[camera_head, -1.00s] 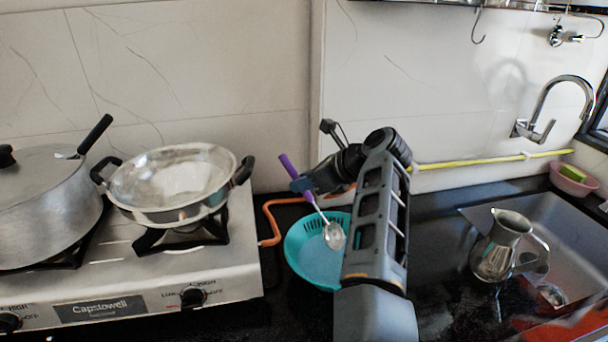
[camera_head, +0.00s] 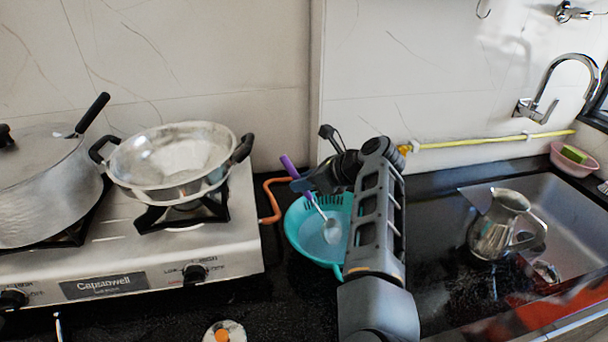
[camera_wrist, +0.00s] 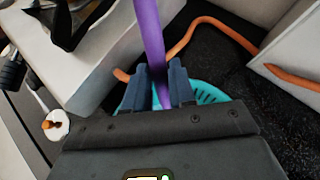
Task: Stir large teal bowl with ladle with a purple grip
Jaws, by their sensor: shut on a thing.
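The ladle with a purple grip (camera_head: 289,168) is in my gripper (camera_head: 300,184). My gripper is shut on the purple handle, which also shows between the two fingers (camera_wrist: 166,88) in the wrist view. The ladle is tilted, with its metal head (camera_head: 332,231) low, over or inside the large teal bowl (camera_head: 303,246). I cannot tell whether the head touches the bowl. The bowl stands on the dark counter right of the stove, its right side hidden behind my arm. In the wrist view, only part of its slotted rim (camera_wrist: 209,95) shows.
A stove (camera_head: 135,262) at left carries a lidded pot (camera_head: 45,195) and a steel pan (camera_head: 180,165). An orange hose (camera_head: 268,200) runs beside the bowl. A metal jug (camera_head: 497,226) stands in the sink (camera_head: 560,215) at right. A small dish (camera_head: 224,331) lies at the front.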

